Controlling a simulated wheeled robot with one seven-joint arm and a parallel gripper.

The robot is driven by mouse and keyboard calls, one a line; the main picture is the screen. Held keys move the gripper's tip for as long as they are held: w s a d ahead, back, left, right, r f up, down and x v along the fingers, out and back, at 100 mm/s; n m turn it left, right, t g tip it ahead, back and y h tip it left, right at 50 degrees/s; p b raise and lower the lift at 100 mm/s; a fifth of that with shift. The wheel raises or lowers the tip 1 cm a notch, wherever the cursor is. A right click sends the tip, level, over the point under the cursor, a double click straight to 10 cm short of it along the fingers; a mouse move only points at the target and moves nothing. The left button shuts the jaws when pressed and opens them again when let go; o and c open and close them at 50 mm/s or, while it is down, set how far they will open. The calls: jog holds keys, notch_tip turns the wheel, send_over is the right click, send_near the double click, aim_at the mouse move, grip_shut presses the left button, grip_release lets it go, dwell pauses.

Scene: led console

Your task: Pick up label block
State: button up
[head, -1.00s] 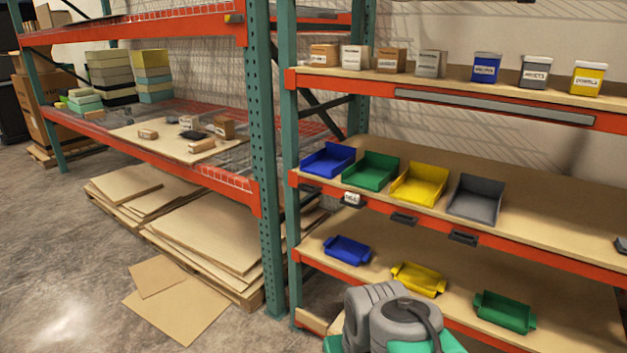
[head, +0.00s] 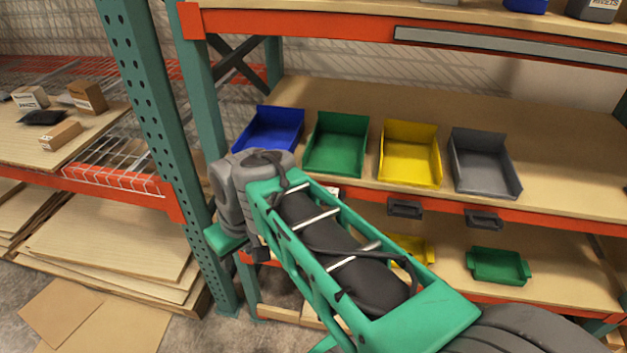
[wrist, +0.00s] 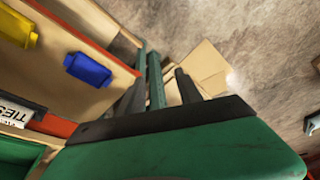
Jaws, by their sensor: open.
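A white label block (wrist: 13,108) with dark lettering ending in "TIES" shows at the left edge of the wrist view, in or against a dark holder at the orange shelf beam. Part of it is cut off by the frame. In the head view only a small white bit (head: 334,191), perhaps the block, shows beside my arm, below the green bin. My gripper (wrist: 250,104) is open and empty, with dark fingers apart over the floor side. The block is off to its left in the wrist view. My arm hides the gripper's fingers in the head view.
Blue (head: 272,128), green (head: 337,145), yellow (head: 409,153) and grey (head: 485,163) bins stand on the middle shelf. Empty dark holders (head: 404,208) sit on its orange beam (head: 560,228). A green upright post (head: 150,120) stands close left of my arm.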

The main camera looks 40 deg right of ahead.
jog(key=w+d+r+n+y+p, duration=0.1)
jog(key=w+d+r, duration=0.15)
jog(key=d, duration=0.25)
jog(key=w+d+r+n+p, duration=0.1)
jog(key=w+d+r, duration=0.1)
jog(key=d+r, duration=0.25)
jog(key=n+y+p, duration=0.1)
jog(key=n+p, duration=0.2)
jog(key=n, duration=0.1)
send_near(328, 189)
jog(key=f, duration=0.1)
jog(key=b+x, duration=0.1)
jog(key=x, duration=0.6)
jog(key=shift+w+a+f+b, duration=0.15)
jog(key=shift+f+b, duration=0.1)
jog(key=shift+b, duration=0.1)
jog(key=shift+w+f, duration=0.1)
jog(key=shift+f, duration=0.05)
jog(key=shift+t, duration=0.3)
grip_shut()
